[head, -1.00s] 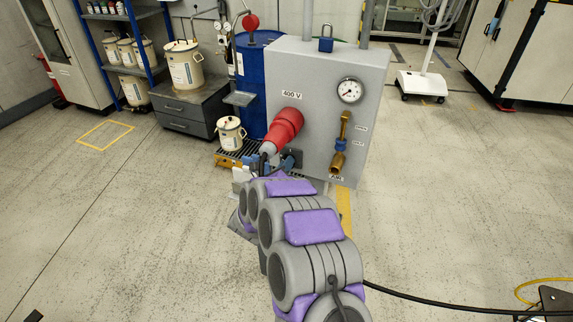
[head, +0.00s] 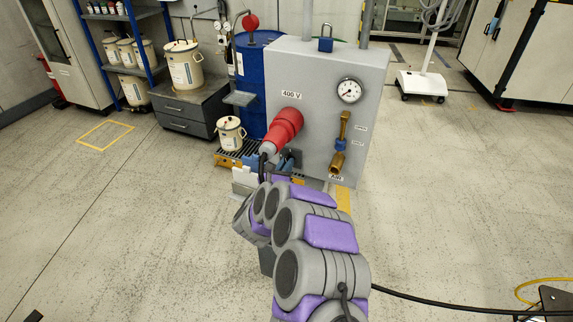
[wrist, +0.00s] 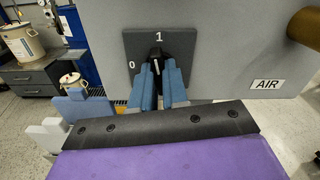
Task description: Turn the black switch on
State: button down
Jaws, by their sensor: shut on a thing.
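The black switch (wrist: 157,56) is a rotary knob on a dark square plate (wrist: 186,50) on the grey cabinet. The plate carries a "0" at left and a "1" at top. The knob's white mark appears to point up towards the "1". My gripper (wrist: 158,70) has its blue fingers shut on the knob from below, one on each side. The fingers hide the knob's lower part. In the head view, my arm mostly hides the switch, and only part of its dark plate (head: 294,155) shows below the red plug.
A red 400 V plug (head: 285,128) juts out just above and left of the switch. A brass air valve (head: 340,145) and a gauge (head: 349,90) are to the right. A blue drum (head: 253,85) stands behind. The floor in front is open.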

jog(key=shift+f, duration=0.15)
jog(key=shift+m, duration=1.1)
jog(key=c, duration=1.3)
grip_release()
jog(key=shift+w+a, duration=0.1)
jog(key=shift+w, duration=0.05)
jog(key=o, duration=0.3)
jog(key=v, duration=0.9)
